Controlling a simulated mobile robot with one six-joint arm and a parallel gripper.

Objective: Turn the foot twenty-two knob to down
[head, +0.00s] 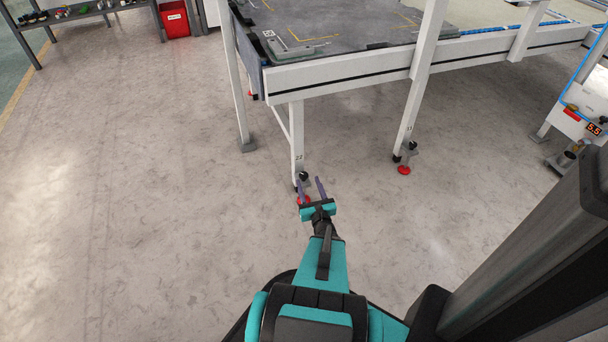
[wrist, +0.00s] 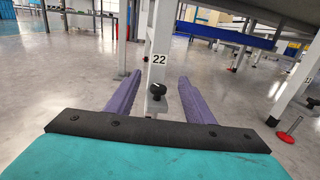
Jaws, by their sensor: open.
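The leg marked 22 is a white table leg (head: 297,135), and its label also shows in the wrist view (wrist: 158,59). A black knob (wrist: 156,88) sits low on this leg. In the head view the knob (head: 303,176) is just beyond my fingertips, above a red foot (head: 304,199) on the floor. My gripper (head: 312,181) is open, with purple fingers. In the wrist view the fingers (wrist: 158,82) stand apart to the left and right of the knob, with a gap on both sides. I cannot tell whether the fingertips reach past the knob. No finger touches it.
The table (head: 340,75) stands above and behind. A red bin (head: 174,20) is at the far left. The floor to the left is clear.

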